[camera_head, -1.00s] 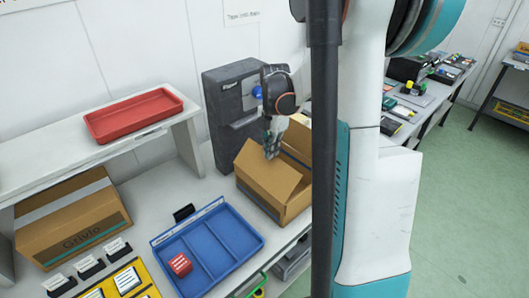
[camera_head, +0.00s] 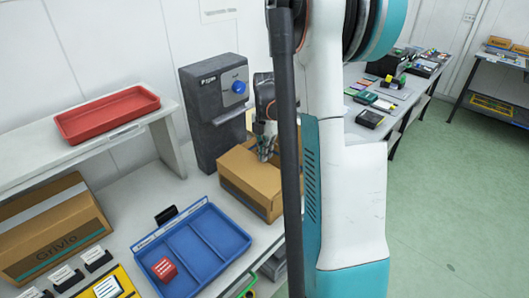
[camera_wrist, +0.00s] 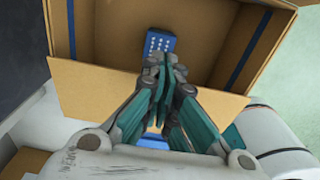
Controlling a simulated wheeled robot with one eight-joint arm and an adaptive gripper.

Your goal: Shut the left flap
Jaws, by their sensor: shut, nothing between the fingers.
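The open cardboard box (camera_head: 250,192) stands on the table beside the grey dispenser in the head view. My gripper (camera_head: 266,154) is over its top, and my arm and column hide its right part. In the wrist view, my gripper (camera_wrist: 172,72) has its fingers together and empty, in front of a cardboard flap (camera_wrist: 95,92) that slopes along the near edge of the opening. Whether the fingers touch the flap, I cannot tell. Inside the box (camera_wrist: 105,25) lies a blue item (camera_wrist: 159,42) with white dots. The flap's exact angle is unclear in the head view.
The grey dispenser (camera_head: 208,105) stands close behind the box. A blue tray (camera_head: 190,250) with a red block (camera_head: 164,270) is in front and to the left. A red tray (camera_head: 107,113) lies on a shelf, above a closed box (camera_head: 50,235).

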